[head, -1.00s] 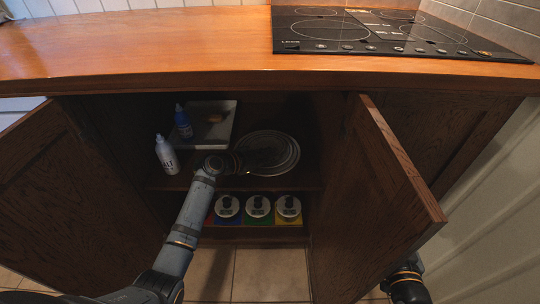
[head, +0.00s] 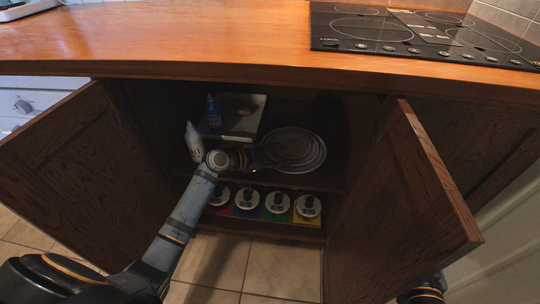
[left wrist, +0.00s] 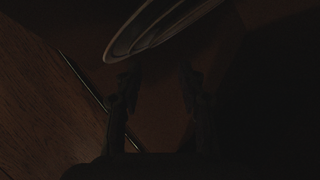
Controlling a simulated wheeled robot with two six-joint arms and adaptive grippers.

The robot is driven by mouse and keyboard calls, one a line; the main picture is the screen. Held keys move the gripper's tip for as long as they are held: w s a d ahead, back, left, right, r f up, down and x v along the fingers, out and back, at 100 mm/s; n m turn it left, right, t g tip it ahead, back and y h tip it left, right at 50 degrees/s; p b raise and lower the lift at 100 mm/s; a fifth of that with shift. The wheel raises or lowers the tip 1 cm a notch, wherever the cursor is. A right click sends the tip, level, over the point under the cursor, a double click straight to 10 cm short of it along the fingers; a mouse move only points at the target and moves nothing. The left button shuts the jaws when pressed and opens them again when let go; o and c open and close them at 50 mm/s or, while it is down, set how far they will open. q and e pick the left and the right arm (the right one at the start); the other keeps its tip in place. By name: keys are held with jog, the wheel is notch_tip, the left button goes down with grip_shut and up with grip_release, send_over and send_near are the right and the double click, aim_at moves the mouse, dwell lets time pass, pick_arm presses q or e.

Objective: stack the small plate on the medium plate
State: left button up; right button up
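Several pale plates with nested rims (head: 308,150) lie as one overlapping pile on the cabinet's upper shelf. I cannot tell the small plate from the medium one in it. My left gripper (head: 262,158) reaches in from the left at the pile's left edge, dark against the shadow. In the dark left wrist view its two fingers (left wrist: 157,82) stand apart with nothing between them, and the plate rims (left wrist: 150,32) show just beyond the tips. My right gripper is not visible; only a dark piece of my right arm shows at the lower right.
Open cabinet doors stand left (head: 70,165) and right (head: 430,185). A white bottle (head: 194,143), a blue bottle (head: 213,113) and a grey tray (head: 255,112) are left of the plates. Several round-topped jars (head: 277,203) line the lower shelf. The countertop (head: 200,40) overhangs.

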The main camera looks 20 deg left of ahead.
pick_arm(q)
jog(key=v, duration=0.5)
jog(key=shift+s+a+r, duration=0.15)
jog(key=shift+s, duration=0.1)
